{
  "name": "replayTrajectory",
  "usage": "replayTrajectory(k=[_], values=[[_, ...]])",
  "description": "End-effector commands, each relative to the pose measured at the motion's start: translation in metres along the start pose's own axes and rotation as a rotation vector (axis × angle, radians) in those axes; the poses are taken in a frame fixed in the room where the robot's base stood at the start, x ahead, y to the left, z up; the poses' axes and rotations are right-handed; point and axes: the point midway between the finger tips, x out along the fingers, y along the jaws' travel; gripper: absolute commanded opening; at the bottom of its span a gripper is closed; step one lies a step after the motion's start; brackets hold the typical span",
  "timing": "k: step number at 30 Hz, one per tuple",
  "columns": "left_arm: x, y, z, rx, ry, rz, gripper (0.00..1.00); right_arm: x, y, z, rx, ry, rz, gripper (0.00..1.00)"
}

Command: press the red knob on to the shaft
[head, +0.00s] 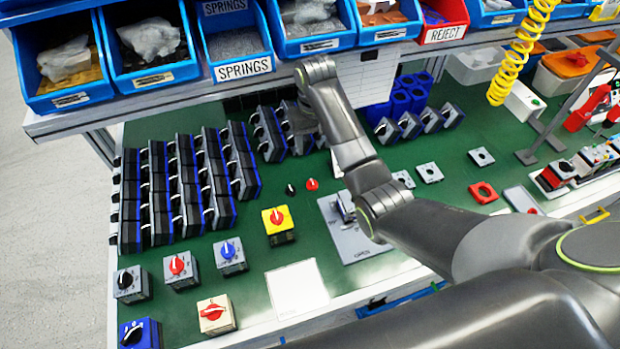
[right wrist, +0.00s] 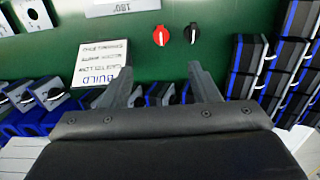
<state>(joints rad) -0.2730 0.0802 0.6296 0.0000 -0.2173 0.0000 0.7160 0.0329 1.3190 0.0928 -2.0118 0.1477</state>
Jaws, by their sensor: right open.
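The loose red knob (head: 312,184) lies on the green bench top, just right of a small black knob (head: 290,189). In the right wrist view the red knob (right wrist: 160,36) and the black knob (right wrist: 191,33) show past the fingertips. My right gripper (right wrist: 160,76) is open and empty, with its two dark fingers apart, short of the knobs in the picture. In the head view its fingers are hard to make out. A grey plate (head: 350,240) with a small block (head: 345,205) is partly covered by my right arm; I cannot make out the shaft. My left gripper is not in view.
Rows of dark blue-sided switches (head: 160,190) stand at the left. A yellow switch with a red knob (head: 278,222) and several other knobbed switches stand in front. Blue bins (head: 150,75) line the shelf above. A white sign (right wrist: 100,65) lies by the fingers.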

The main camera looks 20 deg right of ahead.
Motion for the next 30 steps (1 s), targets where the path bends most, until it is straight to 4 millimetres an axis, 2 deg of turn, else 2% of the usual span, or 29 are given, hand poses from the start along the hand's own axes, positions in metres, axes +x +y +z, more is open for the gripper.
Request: replayTrajectory(k=[1,3,6,8,11,14,18,22,26,30], values=[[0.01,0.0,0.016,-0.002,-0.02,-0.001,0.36,0.012,0.0,0.0,0.0,-0.001,0.0,0.55],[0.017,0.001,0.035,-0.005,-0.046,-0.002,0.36,0.021,0.0,0.0,0.0,0.0,0.0,0.55],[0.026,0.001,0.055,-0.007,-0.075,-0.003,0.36,0.032,0.0,0.0,0.0,0.001,-0.001,0.55],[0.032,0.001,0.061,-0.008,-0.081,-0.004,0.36,0.039,0.0,0.0,0.0,0.001,-0.001,0.55],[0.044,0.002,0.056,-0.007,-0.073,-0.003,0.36,0.05,0.0,0.0,0.0,0.002,-0.001,0.55],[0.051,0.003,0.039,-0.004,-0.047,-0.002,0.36,0.072,0.0,0.001,0.0,-0.002,-0.001,0.55],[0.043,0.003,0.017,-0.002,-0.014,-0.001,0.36,0.094,-0.001,0.001,0.001,-0.003,-0.001,0.55],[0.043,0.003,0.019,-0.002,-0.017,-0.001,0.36,0.109,0.0,0.0,0.0,0.0,-0.001,0.55],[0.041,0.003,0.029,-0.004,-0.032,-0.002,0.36,0.116,0.0,0.0,0.0,0.001,-0.001,0.55],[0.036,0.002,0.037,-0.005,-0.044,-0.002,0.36,0.131,0.0,0.002,0.0,-0.003,-0.001,0.55]])
